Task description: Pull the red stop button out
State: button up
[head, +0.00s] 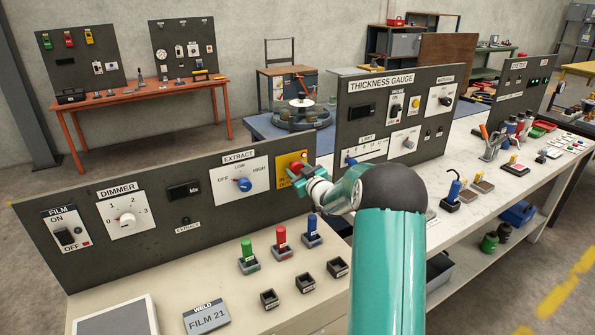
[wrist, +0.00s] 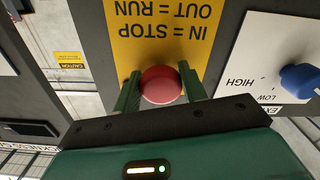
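The red stop button (wrist: 161,86) is a round red knob on a yellow plate (wrist: 160,30) marked "IN = STOP, OUT = RUN", upside down in the wrist view. In the head view the yellow plate (head: 284,160) is at the right end of the near dark panel, partly hidden by my gripper (head: 298,170). In the wrist view my gripper's (wrist: 160,82) two green fingers stand on either side of the button, with no clear gap to it. How far out the button stands cannot be told.
Left of the button are the EXTRACT dial (head: 242,184) and DIMMER dial (head: 127,220). Green, red and blue pegs (head: 281,240) stand on the bench below, beside small black sockets (head: 304,283). A second panel, THICKNESS GAUGE (head: 381,83), rises to the right.

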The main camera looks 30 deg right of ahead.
jog(key=shift+s, duration=0.8)
jog(key=shift+s+f, duration=0.1)
jog(key=o, duration=0.9)
jog(key=shift+o, duration=1)
jog(key=shift+s, duration=0.25)
jog(key=shift+w, duration=0.3)
jog(key=shift+s, duration=0.4)
jog(key=s, duration=1.3)
jog(key=shift+a, duration=0.45)
